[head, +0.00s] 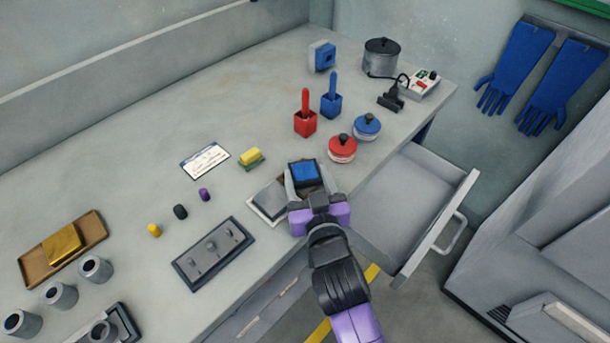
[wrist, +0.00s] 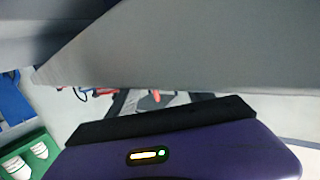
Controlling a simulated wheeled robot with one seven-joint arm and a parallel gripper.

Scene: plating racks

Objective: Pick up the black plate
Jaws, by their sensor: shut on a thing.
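My gripper (head: 306,178) is over the front edge of the bench in the head view, its two grey fingers on either side of a dark square piece (head: 316,162) with a blue face. This is the only black plate-like thing I see there, and the jaws are shut on it. The gripper hides its near side, and I cannot tell whether it touches the bench. In the wrist view, a large grey surface (wrist: 190,45) fills the top, above the purple gripper body; the held piece cannot be made out clearly.
A grey square plate (head: 268,200) lies just left of my gripper, and a grey peg board (head: 212,253) lies further left. Red (head: 341,148) and blue (head: 367,126) lidded pots stand behind to the right. An open drawer (head: 405,205) juts out at right.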

